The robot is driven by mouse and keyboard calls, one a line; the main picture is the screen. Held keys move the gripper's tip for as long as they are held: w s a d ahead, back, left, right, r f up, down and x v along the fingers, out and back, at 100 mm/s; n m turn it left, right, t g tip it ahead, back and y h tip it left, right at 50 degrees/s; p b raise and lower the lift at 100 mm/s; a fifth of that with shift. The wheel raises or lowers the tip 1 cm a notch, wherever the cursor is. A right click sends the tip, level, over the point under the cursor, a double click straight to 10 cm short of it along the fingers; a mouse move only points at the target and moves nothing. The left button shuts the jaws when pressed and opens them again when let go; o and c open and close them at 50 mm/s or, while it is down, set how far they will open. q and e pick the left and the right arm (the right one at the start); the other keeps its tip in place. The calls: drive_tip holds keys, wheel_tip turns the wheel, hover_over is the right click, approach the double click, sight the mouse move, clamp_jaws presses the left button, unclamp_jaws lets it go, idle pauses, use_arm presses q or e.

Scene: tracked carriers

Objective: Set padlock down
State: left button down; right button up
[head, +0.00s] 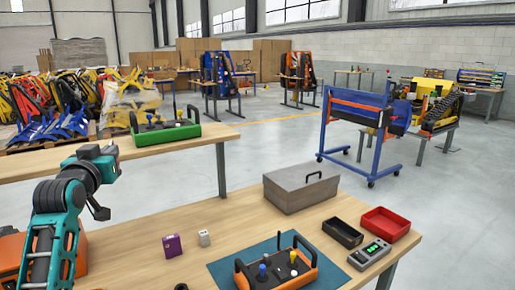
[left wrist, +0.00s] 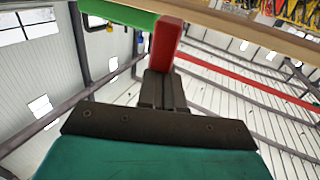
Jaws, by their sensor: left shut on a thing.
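The padlock's shackle is not visible. In that view, which is turned upside down, the padlock overlaps a green edge (left wrist: 130,12) and the bench edge (left wrist: 240,25). I cannot tell whether it touches either. The head view does not show the padlock, and the fingertips are hidden there. My right gripper is not in view.
The near bench (head: 130,250) holds a purple box (head: 172,245), a white block (head: 204,238), a grey toolbox (head: 300,188), a black tray (head: 342,233), a red tray (head: 385,224), a meter (head: 369,255) and an orange controller (head: 276,268) on a teal mat (head: 228,268).

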use_arm(q)
drive_tip(key=s+d+f, duration=0.8)
drive_tip(key=s+f, duration=0.1)
drive_tip(key=f, duration=0.4)
drive_tip(key=s+d+f+h, duration=0.1)
drive_tip(key=s+d+f, duration=0.1)
drive_tip(key=s, duration=0.4)
drive_tip(key=s+d+f+m+h, duration=0.1)
drive_tip(key=s+d+f, duration=0.1)
drive_tip(key=s+d, duration=0.2)
drive_tip(key=s, duration=0.3)
drive_tip(key=shift+d+f, duration=0.15)
drive_tip(key=shift+d, duration=0.05)
